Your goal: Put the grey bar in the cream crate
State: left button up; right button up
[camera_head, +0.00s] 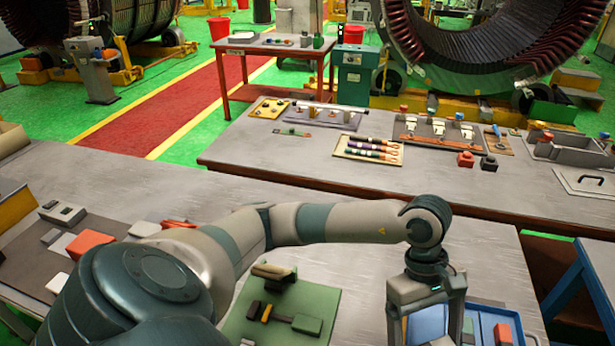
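My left gripper (427,322) points down at the bottom right, over a blue tray (478,317). Its fingers stand wide apart with blue showing between them; the tips are cut off by the lower edge. I cannot pick out the grey bar for certain. I cannot make out the cream crate for certain either; a beige box-like thing (12,139) shows only in part at the left edge. My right gripper is not in view.
A green mat (238,325) with several small blocks lies left of the gripper. An orange block (503,333) is at the blue tray. A far bench holds a cream tray (343,154) of rolls and a grey open bin (580,157). My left arm hides part of the near table.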

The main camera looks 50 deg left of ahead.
pick_arm(q)
jog(key=w+a+r+m+g+y+b, duration=0.3)
jog(key=a+m+b, duration=0.4)
jog(key=m, duration=0.6)
jog(key=shift+w+a+m+y, duration=0.3)
jog(key=shift+w+a+y, duration=0.2)
jog(key=shift+y, duration=0.2)
jog(key=shift+s+f, duration=0.1)
